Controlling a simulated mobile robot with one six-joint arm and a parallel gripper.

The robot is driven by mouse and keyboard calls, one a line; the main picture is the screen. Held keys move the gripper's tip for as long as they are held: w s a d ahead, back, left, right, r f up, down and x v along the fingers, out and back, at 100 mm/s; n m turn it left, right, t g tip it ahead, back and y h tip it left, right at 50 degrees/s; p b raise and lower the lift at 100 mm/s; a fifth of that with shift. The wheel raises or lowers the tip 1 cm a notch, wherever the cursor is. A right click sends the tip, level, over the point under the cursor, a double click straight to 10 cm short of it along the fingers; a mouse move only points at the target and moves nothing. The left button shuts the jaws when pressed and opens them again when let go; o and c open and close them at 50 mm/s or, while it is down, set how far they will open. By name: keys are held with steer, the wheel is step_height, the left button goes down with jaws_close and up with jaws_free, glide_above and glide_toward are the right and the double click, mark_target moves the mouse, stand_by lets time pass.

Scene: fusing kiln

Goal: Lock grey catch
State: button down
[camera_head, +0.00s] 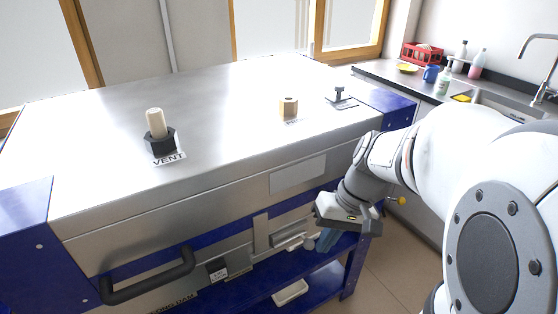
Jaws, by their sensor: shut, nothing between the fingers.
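The kiln (227,116) is a large steel box with a closed lid and blue corners. On its front, below the blue band, a grey catch (261,231) shows as an upright grey plate with a horizontal piece running to the right. I cannot tell its exact position, locked or not. My gripper (322,241) is just to the right of the catch, pointing down and toward the kiln front. Its fingers are shut and empty, partly hidden under the gripper body. I cannot tell whether they touch the catch.
A black bar handle (150,278) sticks out at the front left. A black nut with a pale peg (157,132) stands by the VENT label on the lid. A blue shelf (258,290) lies below. A counter with a sink (500,97) is at the back right.

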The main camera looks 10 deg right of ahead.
steer(key=w+d+f+t+y+b, duration=0.3)
steer(key=w+d+f+y+b, duration=0.1)
steer(key=d, duration=0.4)
steer(key=w+d+f+m+t+y+b, duration=0.1)
steer(key=w+d+f+t+y+b, duration=0.3)
steer(key=d, duration=0.5)
steer(key=shift+w+f+b, duration=0.2)
steer(key=shift+f+b, duration=0.1)
steer(key=shift+f, duration=0.6)
steer(key=s+a+b+x, duration=0.1)
steer(key=s+x, duration=0.1)
steer(key=x, duration=1.1)
steer(key=shift+s+f, duration=0.2)
steer(key=shift+s, duration=0.1)
